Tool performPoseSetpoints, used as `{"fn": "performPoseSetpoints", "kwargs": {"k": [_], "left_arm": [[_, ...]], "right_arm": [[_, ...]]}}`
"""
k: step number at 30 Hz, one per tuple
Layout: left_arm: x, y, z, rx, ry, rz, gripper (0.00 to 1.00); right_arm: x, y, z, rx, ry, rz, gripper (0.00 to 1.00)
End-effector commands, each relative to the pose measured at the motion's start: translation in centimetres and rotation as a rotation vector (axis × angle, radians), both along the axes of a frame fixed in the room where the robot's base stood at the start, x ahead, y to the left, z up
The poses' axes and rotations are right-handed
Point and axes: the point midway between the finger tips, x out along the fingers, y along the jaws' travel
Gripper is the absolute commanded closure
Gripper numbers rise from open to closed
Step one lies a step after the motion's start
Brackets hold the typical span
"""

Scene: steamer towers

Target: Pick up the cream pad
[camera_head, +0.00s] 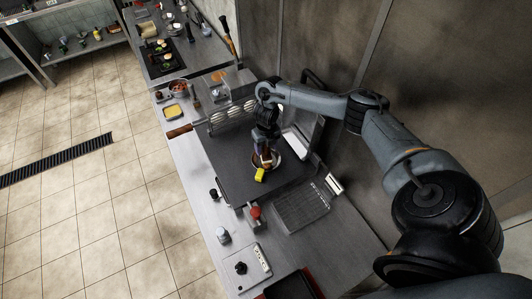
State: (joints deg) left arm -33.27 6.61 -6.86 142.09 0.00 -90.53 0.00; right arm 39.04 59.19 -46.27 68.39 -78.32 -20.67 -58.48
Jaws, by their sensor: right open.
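My right arm comes in from the right, and its gripper (265,157) points down over the dark grey board (232,173). The gripper is open. A pale, cream-coloured round item (279,160) shows partly from behind it; the gripper hides much of it, and I cannot tell whether they touch. It is the likeliest cream pad, but it is too small to be sure. A small yellow block (260,175) lies just in front of the gripper. My left gripper is not in view.
A white rectangular item (297,142) lies behind the gripper by the wall. A wire-grid tray (302,206) is at the right, and a red-topped item (256,212) stands at the board's front edge. A yellow-filled container (174,111) is at the left. The board's left part is clear.

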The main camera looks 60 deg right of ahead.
Motion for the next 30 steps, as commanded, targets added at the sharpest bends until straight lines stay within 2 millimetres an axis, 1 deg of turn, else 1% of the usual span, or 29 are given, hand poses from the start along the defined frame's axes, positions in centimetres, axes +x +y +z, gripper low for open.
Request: {"fn": "performPoseSetpoints", "kwargs": {"k": [6,7,18,19,27,30], "left_arm": [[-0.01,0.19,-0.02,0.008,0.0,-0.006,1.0],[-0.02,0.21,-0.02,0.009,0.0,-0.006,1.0],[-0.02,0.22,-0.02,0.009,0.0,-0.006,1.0],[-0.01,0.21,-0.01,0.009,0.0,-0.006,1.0],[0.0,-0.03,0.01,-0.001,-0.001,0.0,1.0],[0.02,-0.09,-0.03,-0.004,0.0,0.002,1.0]], "right_arm": [[0.01,0.02,-0.12,0.0,0.0,0.0,0.39],[0.01,0.02,-0.12,0.0,0.0,0.0,0.4],[0.02,0.01,-0.08,0.0,0.0,0.0,0.97],[0.02,0.01,-0.08,0.0,0.0,0.0,1.0],[0.06,0.0,-0.01,0.0,-0.001,0.0,1.0],[0.09,-0.03,0.31,0.0,-0.002,0.0,1.0]]}}
